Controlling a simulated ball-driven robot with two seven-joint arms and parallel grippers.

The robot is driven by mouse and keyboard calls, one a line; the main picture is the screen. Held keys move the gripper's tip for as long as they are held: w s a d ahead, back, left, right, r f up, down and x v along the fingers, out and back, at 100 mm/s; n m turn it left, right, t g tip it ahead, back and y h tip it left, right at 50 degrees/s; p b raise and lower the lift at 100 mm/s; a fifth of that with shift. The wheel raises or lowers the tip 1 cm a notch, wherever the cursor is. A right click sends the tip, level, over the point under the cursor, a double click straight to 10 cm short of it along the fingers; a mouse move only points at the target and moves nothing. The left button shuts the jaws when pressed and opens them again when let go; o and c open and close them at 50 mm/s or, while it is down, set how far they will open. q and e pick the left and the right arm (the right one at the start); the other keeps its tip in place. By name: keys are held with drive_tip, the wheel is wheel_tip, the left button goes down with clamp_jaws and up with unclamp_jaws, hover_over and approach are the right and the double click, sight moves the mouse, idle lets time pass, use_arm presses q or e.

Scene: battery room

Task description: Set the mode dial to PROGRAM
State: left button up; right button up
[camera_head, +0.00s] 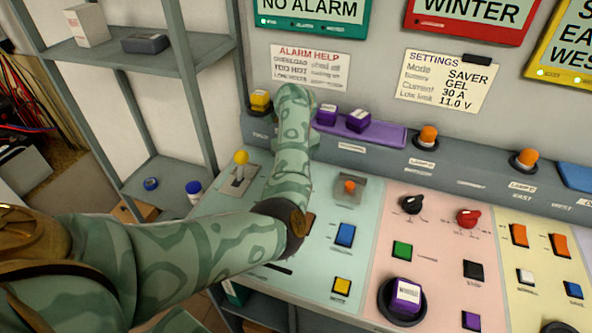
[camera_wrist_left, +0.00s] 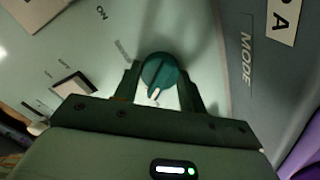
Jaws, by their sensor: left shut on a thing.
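The mode dial (camera_wrist_left: 160,72) is a round dark teal knob with a white pointer mark on its near side, in the left wrist view. The word MODE (camera_wrist_left: 246,58) is printed on the grey strip to its right. My left gripper (camera_wrist_left: 162,85) has one finger on each side of the dial and is shut on it. The small print around the dial is too blurred to read, so I cannot tell its setting. In the head view my left arm hides the dial and the gripper. My right gripper is not in view.
On the console in the head view are a yellow-topped lever (camera_head: 241,158), an orange-topped switch (camera_head: 349,186), a black knob (camera_head: 412,204) and a red knob (camera_head: 468,218). A purple tray (camera_head: 390,135) holds purple blocks behind my arm.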

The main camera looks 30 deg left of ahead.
use_arm(q)
drive_tip(key=shift+n, duration=0.5)
drive_tip(key=o, duration=1)
wheel_tip(320, 180, up, 16)
drive_tip(key=p, duration=0.6)
drive_tip(key=shift+r, duration=0.15)
